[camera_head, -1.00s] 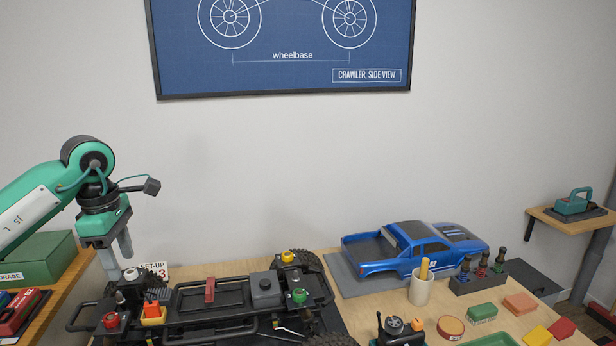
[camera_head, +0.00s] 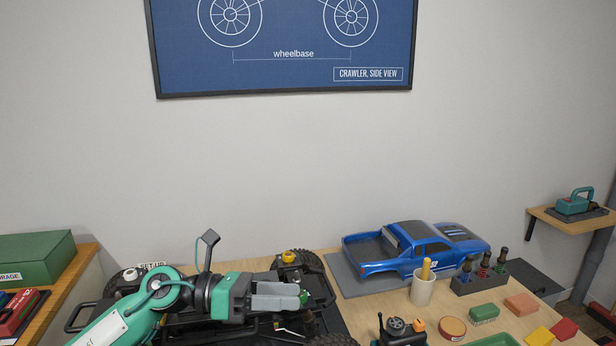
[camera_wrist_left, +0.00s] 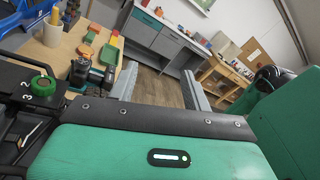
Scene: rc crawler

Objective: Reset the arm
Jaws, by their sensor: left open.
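My left gripper (camera_head: 284,296) lies level above the crawler chassis (camera_head: 180,338) in the head view, pointing right. Its arm comes in from the lower left. In the left wrist view its two grey fingers (camera_wrist_left: 160,90) stand apart with nothing between them, so it is open and empty. The gripper and arm hide much of the chassis. A green cap (camera_wrist_left: 43,86) on the chassis shows beside the gripper at the left of the wrist view. My right gripper is not in view.
The blue truck body (camera_head: 415,248) sits on a grey mat right of the chassis. A cup (camera_head: 422,289), a bottle holder (camera_head: 480,282) and several coloured blocks stand on the table's right side. A green storage box (camera_head: 36,258) is at the left. The air above the table is clear.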

